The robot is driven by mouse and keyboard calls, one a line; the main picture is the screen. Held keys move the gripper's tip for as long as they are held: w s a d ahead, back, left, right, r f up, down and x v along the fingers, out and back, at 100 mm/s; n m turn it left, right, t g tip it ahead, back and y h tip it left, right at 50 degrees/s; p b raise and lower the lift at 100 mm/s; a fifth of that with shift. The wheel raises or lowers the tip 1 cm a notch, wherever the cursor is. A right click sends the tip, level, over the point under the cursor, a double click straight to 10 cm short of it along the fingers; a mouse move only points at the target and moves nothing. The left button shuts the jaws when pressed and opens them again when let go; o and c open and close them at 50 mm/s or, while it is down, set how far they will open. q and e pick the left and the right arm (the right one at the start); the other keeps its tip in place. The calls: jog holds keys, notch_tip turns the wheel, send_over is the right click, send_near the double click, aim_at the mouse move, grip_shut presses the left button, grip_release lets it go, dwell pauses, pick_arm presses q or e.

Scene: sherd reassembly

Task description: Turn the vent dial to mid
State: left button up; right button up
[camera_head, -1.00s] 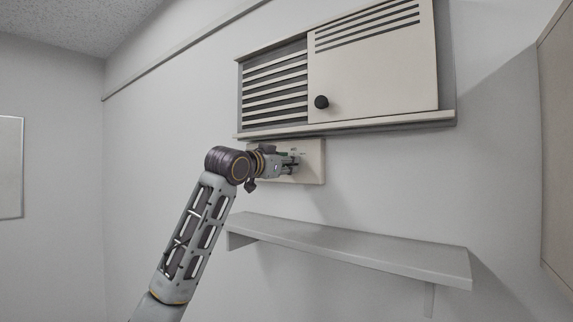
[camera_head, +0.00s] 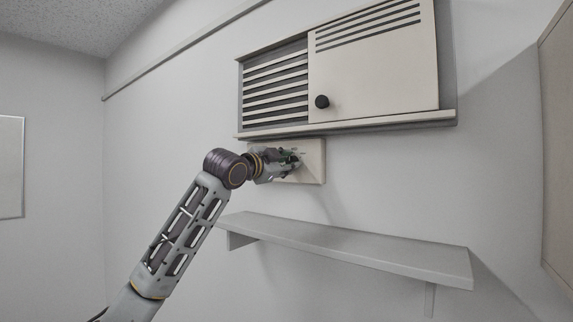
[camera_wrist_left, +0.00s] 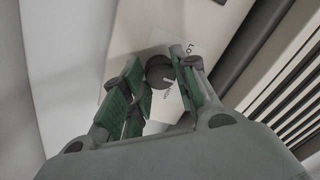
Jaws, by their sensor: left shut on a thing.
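The vent dial (camera_wrist_left: 158,68) is a dark round knob on a pale plate, seen between my fingers in the left wrist view. Lettering reading "LO" and another partly hidden label are printed beside it. In the head view the plate (camera_head: 315,161) is on the wall below the vent, and my gripper hides the dial. My left gripper (camera_head: 297,157) reaches the plate from the left and is shut on the dial. Its green-padded fingers also show in the left wrist view (camera_wrist_left: 160,76). The dial's pointer setting is not readable. My right gripper is out of view.
A vent cabinet with louvres (camera_head: 275,88) and a sliding panel (camera_head: 375,70) with a black knob (camera_head: 321,101) sits just above the plate. A grey shelf (camera_head: 350,248) juts out below.

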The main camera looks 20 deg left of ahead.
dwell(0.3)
pick_arm(q)
jog(key=o, duration=1)
jog(key=shift+o, duration=0.2)
jog(key=v, duration=1.2)
jog(key=shift+d+f, duration=0.1)
jog(key=shift+f, duration=0.05)
